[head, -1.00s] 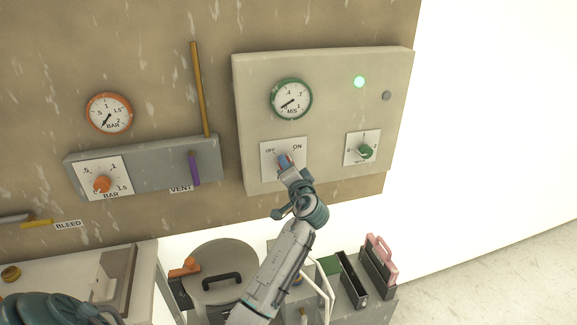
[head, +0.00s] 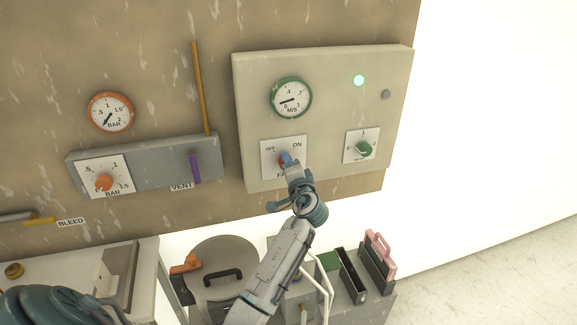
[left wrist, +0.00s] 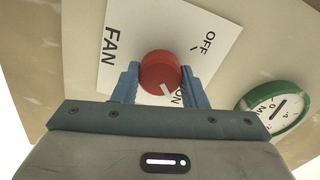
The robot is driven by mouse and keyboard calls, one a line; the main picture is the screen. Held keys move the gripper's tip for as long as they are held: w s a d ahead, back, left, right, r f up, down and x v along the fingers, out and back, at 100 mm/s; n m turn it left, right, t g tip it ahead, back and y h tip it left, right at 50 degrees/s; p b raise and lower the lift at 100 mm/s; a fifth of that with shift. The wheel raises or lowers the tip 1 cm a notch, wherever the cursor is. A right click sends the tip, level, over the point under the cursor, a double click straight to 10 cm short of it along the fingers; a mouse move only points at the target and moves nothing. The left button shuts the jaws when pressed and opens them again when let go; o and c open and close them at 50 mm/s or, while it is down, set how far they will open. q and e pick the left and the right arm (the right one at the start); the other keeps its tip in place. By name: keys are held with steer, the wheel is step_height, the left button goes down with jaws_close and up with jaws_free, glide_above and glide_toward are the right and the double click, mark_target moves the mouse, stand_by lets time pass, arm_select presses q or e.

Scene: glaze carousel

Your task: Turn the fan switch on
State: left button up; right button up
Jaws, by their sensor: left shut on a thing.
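The fan switch is a red knob (left wrist: 158,72) on a white plate (left wrist: 128,20) marked OFF, ON and FAN. In the left wrist view its white pointer line points at ON. My left gripper (left wrist: 160,85) is shut on the knob, one blue finger on each side. In the head view the left gripper (head: 287,160) reaches up to the plate (head: 267,147) from below and hides much of the knob and label. The green-rimmed M/S gauge (head: 291,98) above has its needle low on the left side. My right gripper is not in view.
A lit green lamp (head: 359,80) and a green knob (head: 364,148) are on the same panel (head: 330,100). To the left are an orange knob (head: 103,183) and a purple handle (head: 194,167).

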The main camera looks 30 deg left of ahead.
arm_select(q)
steer(key=o, duration=1)
steer(key=shift+c, duration=0.2)
steer(key=shift+s, duration=0.1)
steer(key=b+v, duration=0.4)
steer(key=v, duration=0.6)
steer(key=shift+s+d, duration=0.25)
steer(key=shift+s, duration=0.05)
